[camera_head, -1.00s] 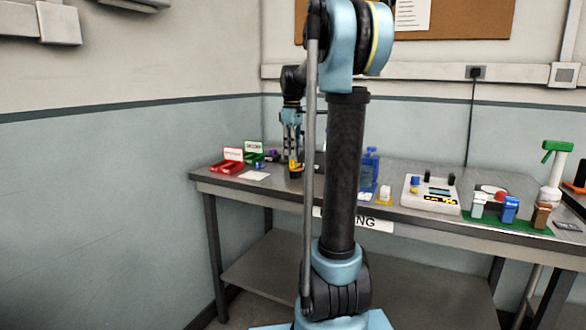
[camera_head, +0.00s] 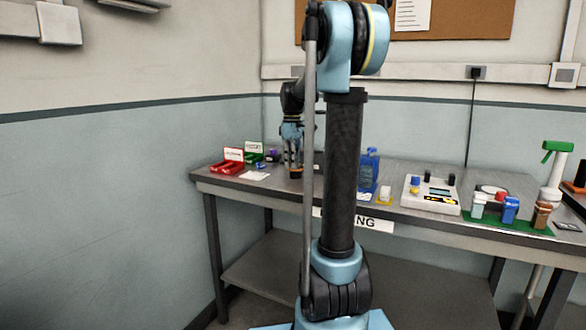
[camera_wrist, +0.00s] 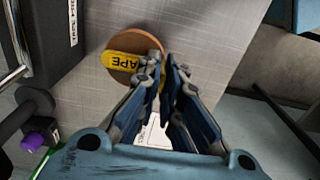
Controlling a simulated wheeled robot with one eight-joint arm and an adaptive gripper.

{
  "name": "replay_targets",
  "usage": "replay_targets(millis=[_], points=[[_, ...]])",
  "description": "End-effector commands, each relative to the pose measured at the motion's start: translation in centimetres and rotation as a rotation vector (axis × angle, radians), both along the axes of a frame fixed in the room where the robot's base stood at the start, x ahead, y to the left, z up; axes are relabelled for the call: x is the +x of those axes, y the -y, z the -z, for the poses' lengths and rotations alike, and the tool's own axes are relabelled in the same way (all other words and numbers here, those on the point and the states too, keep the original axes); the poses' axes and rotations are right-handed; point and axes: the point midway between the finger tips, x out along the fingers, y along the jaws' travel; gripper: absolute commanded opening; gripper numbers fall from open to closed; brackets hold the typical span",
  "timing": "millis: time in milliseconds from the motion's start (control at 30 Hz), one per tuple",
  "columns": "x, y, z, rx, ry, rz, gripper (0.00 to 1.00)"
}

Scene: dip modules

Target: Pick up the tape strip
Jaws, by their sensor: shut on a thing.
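The tape strip (camera_wrist: 122,63) is yellow with dark letters reading TAPE. In the wrist view it lies across a round brown disc (camera_wrist: 148,36). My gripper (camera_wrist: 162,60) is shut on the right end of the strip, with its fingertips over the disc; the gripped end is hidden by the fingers. I cannot tell whether the strip is clear of the disc. In the head view my gripper (camera_head: 296,171) points down low over the left part of the bench, and the strip cannot be made out there.
A dark box labelled TAPE (camera_wrist: 50,45) stands close left of the disc in the wrist view. Red (camera_head: 226,168) and green (camera_head: 253,158) trays stand left of my gripper.

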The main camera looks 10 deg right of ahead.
Motion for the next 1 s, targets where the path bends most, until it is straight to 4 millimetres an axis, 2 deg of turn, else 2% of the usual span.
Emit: replay_targets(millis=[267,700,833,1000], points=[[0.0,0.0,-0.7,0.0,0.0,0.0,0.0],[0.0,0.0,-7.8,0.0,0.0,0.0,0.0],[0.0,0.0,-9.2,0.0,0.0,0.0,0.0],[0.0,0.0,-10.0,0.0,0.0,0.0,0.0]])
